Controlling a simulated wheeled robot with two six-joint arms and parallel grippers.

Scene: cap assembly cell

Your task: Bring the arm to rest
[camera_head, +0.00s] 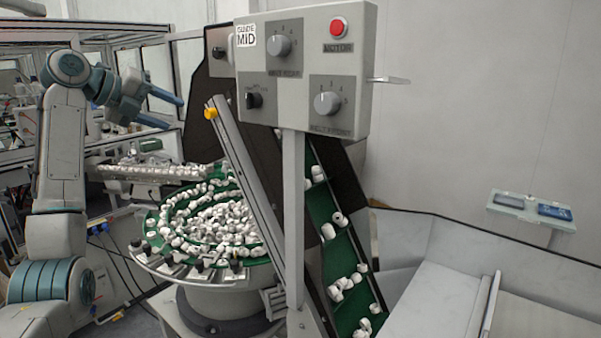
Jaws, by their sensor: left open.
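My left arm comes in from the left, bent up and over at its raised elbow. My left gripper (168,111) is open and empty, with its two blue fingers apart and pointing right. It is in the air in front of the glass-walled frame, above the level of the bowl feeder. My right gripper is not in view.
A control box (306,70) with knobs and a red button (337,27) stands on a post at the centre. A green bowl feeder (152,219) holds many white caps. A green inclined conveyor (321,207) carries several caps. A small panel (531,210) is at right.

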